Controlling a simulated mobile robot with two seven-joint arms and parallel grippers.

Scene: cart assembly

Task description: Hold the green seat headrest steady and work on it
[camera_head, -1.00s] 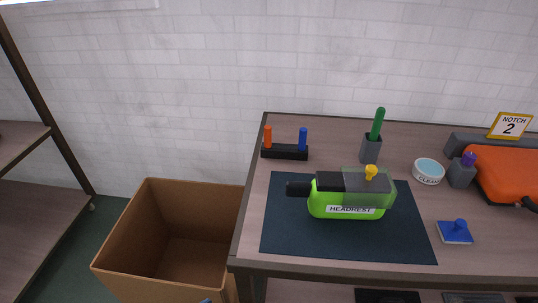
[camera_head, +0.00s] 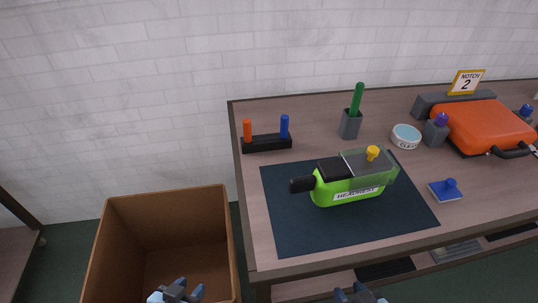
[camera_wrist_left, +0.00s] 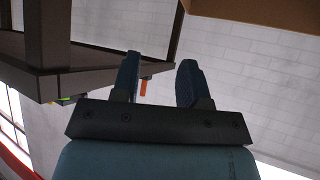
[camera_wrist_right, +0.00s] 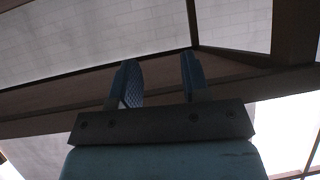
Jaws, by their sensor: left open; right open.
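The green headrest (camera_head: 337,194) lies on the dark mat (camera_head: 300,232) on the table. It bears a label reading HEADREST, a black knob at its left end, a clear cover on its right part and a yellow knob (camera_head: 372,152) on top. My left gripper (camera_head: 176,291) is at the bottom edge of the head view, in front of the cardboard box and left of the table. My right gripper (camera_head: 358,292) is at the bottom edge, in front of the table. Both are open and empty, well apart from the headrest. In the wrist views both pairs of fingers stand spread.
A black holder (camera_head: 266,144) with an orange and a blue peg stands behind the mat, beside a grey cup with a green stick (camera_head: 355,110). A round tub (camera_head: 406,136), blue pad (camera_head: 446,190) and orange case (camera_head: 485,125) are right. A cardboard box (camera_head: 113,245) is left.

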